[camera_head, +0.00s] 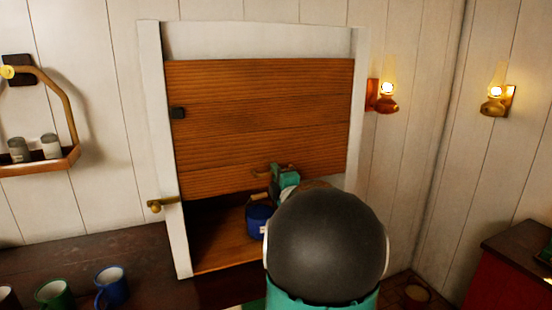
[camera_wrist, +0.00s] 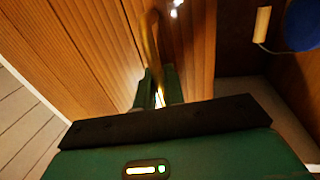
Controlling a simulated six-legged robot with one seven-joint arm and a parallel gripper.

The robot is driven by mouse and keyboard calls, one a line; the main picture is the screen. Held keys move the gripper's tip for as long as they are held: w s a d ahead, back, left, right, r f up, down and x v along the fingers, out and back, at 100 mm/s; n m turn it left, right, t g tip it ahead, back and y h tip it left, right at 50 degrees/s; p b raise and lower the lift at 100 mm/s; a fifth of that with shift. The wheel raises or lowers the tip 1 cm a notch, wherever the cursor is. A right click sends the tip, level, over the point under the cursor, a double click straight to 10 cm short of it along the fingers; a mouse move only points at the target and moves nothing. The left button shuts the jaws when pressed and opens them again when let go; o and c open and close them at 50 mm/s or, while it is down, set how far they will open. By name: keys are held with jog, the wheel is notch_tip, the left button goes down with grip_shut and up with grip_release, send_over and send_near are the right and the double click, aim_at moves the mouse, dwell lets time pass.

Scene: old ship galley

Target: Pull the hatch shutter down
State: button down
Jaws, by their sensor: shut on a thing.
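The hatch shutter (camera_head: 255,115) is made of brown wooden slats in a white frame (camera_head: 160,120). It covers the upper and middle part of the hatch, and the lower part is open. A brass handle (camera_head: 260,173) sits near the shutter's lower edge. My green gripper (camera_head: 284,178) is at this handle. In the wrist view, my gripper's fingers (camera_wrist: 157,90) are shut on the brass handle (camera_wrist: 150,42), with the shutter's slats (camera_wrist: 90,50) right behind. My arm hides part of the lower right opening in the head view.
A blue bucket (camera_head: 260,217) stands inside the open lower part, below the shutter. A brass latch (camera_head: 160,204) sticks out on the frame's left side. Mugs (camera_head: 112,287) stand on the dark counter (camera_head: 150,268) at lower left. Lit lamps (camera_head: 385,97) hang at right.

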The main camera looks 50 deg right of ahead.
notch_tip(320, 180, down, 22)
jog(key=shift+r, duration=0.1)
jog(key=c, duration=1.6)
grip_release()
jog(key=shift+r, duration=0.1)
jog(key=shift+s, duration=0.1)
jog(key=v, duration=1.3)
jog(key=shift+s+a, duration=0.25)
jog(key=shift+s, duration=0.05)
